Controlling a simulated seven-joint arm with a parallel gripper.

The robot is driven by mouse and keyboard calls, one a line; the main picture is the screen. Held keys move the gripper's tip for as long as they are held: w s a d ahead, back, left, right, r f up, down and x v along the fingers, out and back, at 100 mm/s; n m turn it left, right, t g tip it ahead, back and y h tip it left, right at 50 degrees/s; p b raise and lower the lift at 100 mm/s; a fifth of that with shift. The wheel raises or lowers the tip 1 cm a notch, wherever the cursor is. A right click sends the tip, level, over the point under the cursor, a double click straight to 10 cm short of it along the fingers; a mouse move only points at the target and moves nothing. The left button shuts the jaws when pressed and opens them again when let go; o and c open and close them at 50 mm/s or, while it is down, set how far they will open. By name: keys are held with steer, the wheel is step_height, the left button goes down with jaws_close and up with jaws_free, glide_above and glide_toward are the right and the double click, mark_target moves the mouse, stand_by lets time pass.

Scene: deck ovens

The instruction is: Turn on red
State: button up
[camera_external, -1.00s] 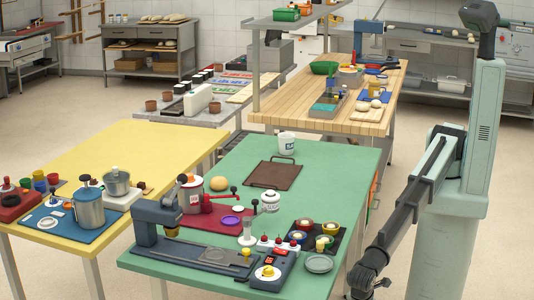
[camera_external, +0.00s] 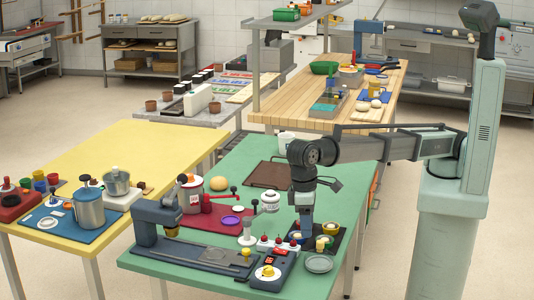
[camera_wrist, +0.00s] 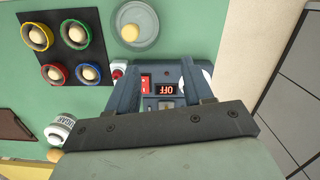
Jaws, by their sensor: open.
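A dark blue control box (camera_external: 271,271) stands at the front of the green table, with a yellow knob on a white disc. In the wrist view the box (camera_wrist: 164,105) lies below my gripper (camera_wrist: 160,70). A red switch (camera_wrist: 146,84) and a display (camera_wrist: 167,89) reading OFF show between the fingers. My gripper (camera_external: 304,234) is open and empty, pointing down behind and right of the box in the external view. A white block with several red knobs (camera_external: 279,243) stands beside the box, partly hidden by my gripper.
A black mat with coloured ringed cups (camera_wrist: 68,52) and a grey plate (camera_external: 319,263) lie close by. A blue press (camera_external: 158,222), a white jar (camera_external: 270,201) and a brown board (camera_external: 268,174) share the table. The back right of the table is mostly clear.

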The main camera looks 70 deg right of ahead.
step_height(320, 180, up, 3)
steer(key=m+t, duration=0.1)
steer(key=m, duration=0.1)
glide_above(286, 252)
step_height(286, 252, down, 13)
steer(key=shift+f, duration=0.15)
steer(key=shift+a, duration=0.1)
